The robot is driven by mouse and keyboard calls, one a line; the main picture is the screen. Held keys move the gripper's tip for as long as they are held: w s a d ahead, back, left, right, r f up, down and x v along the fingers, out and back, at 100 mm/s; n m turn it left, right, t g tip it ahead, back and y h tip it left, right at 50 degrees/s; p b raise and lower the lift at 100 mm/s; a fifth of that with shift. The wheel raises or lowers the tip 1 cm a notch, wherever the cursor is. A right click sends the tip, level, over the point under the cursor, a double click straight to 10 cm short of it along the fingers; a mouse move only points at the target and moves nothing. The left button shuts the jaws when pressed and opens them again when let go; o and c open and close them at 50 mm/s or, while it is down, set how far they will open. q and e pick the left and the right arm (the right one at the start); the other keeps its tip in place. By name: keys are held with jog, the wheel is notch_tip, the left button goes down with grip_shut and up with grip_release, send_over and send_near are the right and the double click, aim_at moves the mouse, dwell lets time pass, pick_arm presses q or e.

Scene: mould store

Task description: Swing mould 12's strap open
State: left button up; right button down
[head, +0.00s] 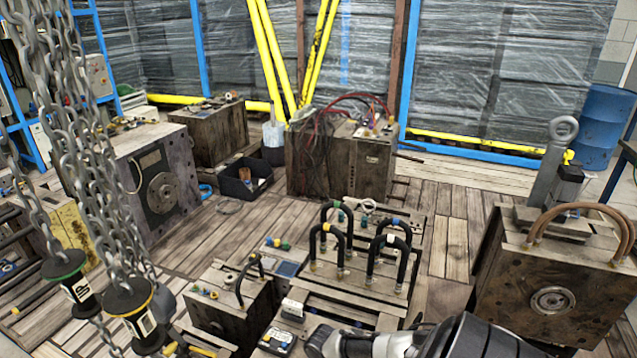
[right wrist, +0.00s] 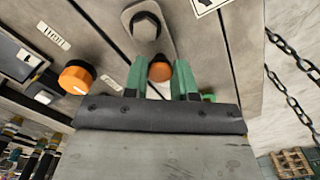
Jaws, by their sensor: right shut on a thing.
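In the right wrist view a grey metal strap (right wrist: 152,42) lies across a joint in a mould's face. A large hex bolt (right wrist: 146,27) sits at its upper end and an orange knob (right wrist: 160,70) at its lower end. My right gripper (right wrist: 163,80) has green fingers on both sides of the orange knob and is shut on it. The mould (right wrist: 100,20) is a grey block; I cannot read a 12 on it. I cannot tell which mould in the head view this is. My left gripper is not in view.
A second orange knob (right wrist: 76,77) stands to the left on the mould. Chains hang at the right of the wrist view (right wrist: 290,65) and at the left of the head view (head: 75,130). Several moulds stand around a plank floor (head: 450,240). A blue drum (head: 603,125) stands at the back right.

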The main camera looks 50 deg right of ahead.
jog(key=shift+a+n, duration=0.35)
jog(key=shift+n, duration=0.65)
jog(key=shift+s, duration=0.1)
jog(key=c, duration=0.9)
grip_release()
notch_tip(320, 180, up, 11)
jog(key=p, duration=0.2)
jog(key=shift+a+f, duration=0.1)
jog(key=shift+a, duration=0.05)
